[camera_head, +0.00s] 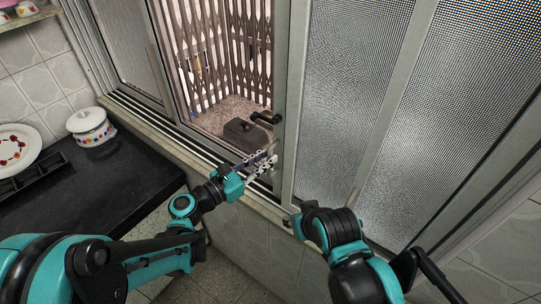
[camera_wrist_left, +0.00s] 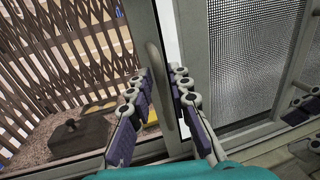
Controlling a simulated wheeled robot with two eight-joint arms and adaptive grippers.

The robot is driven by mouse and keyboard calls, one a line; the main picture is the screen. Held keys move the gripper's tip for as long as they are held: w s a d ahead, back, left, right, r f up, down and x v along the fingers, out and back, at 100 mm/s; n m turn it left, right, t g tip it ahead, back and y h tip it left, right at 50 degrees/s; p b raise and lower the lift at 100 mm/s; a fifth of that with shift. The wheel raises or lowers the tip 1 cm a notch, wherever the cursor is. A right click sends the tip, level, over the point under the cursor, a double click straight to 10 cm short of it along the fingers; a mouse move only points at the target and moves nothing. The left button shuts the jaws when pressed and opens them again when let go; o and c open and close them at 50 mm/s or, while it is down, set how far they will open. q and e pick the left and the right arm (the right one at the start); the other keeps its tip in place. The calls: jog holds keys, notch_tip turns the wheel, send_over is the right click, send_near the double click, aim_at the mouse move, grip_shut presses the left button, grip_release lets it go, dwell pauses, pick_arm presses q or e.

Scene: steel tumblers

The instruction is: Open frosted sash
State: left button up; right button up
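The frosted sash (camera_head: 335,100) is a grey-framed panel of textured glass right of the window opening; it also shows in the left wrist view (camera_wrist_left: 245,65). A long, rounded upright handle (camera_wrist_left: 161,85) sits on its left frame edge. My left gripper (camera_head: 262,165) is at that edge. In the left wrist view, its fingers (camera_wrist_left: 162,95) stand on either side of the handle, apart from each other; firm contact is not clear. My right gripper (camera_wrist_left: 303,125) is partly in the left wrist view, fingers apart, below the glass. In the head view my right wrist mostly hides it.
The window opening shows a folding metal grille (camera_head: 225,55) and a dark box (camera_head: 245,133) on the ledge outside. A black counter (camera_head: 120,190) at the left holds a white lidded pot (camera_head: 90,128), a plate (camera_head: 14,150) and a dark rack (camera_head: 35,175).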

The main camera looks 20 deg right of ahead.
pick_arm(q)
jog(key=shift+x, duration=0.95)
grip_shut()
jog(key=shift+w+a, duration=0.1)
jog(key=w+a, duration=1.2)
jog(key=w, duration=0.3)
jog(key=w+a+b, duration=0.1)
jog(key=w+a, duration=1.1)
jog(key=w, duration=0.4)
jog(key=shift+a, duration=0.1)
grip_release()
